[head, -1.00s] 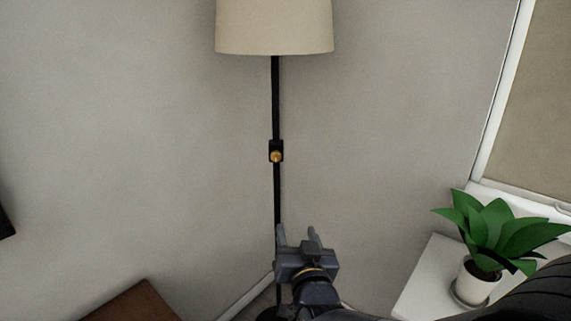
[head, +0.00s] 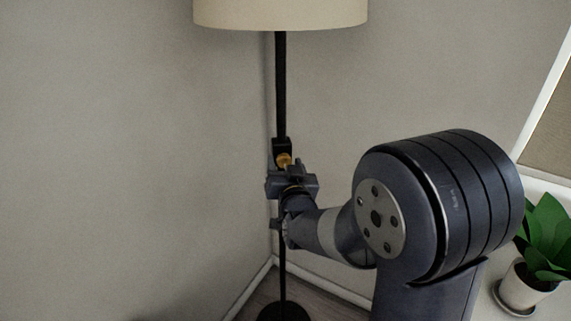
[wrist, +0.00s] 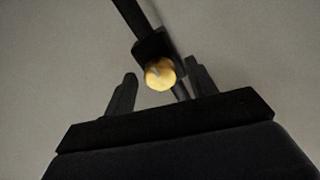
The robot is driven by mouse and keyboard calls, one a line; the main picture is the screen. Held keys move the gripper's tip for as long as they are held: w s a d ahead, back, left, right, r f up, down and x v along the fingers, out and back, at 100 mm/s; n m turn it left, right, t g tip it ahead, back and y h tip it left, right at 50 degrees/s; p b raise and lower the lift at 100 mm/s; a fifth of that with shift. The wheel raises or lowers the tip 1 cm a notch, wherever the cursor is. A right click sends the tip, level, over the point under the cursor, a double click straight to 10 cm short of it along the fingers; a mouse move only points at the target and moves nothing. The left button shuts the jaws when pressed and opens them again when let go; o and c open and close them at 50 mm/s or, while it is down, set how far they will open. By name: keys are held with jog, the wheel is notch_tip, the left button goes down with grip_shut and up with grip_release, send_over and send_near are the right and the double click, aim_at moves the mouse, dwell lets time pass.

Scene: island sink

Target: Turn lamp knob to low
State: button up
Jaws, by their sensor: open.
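The floor lamp has a cream shade (head: 280,12) and a thin black pole (head: 281,85). A brass-coloured round knob (head: 285,159) sits on a black box on the pole, and it also shows in the wrist view (wrist: 160,74). My gripper (head: 285,170) is at the knob, just below it in the head view and partly covering it. In the wrist view, my open fingers (wrist: 160,88) stand on either side of the knob, with a gap visible at left and a smaller one at right. I cannot tell whether a finger touches it.
Walls meet in a corner behind the lamp. The lamp's dark round base (head: 282,312) stands on the floor. A potted green plant (head: 545,240) stands on a white surface at the right. The wall area left of the lamp is clear.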

jog(key=shift+c, duration=0.3)
jog(key=c, duration=0.9)
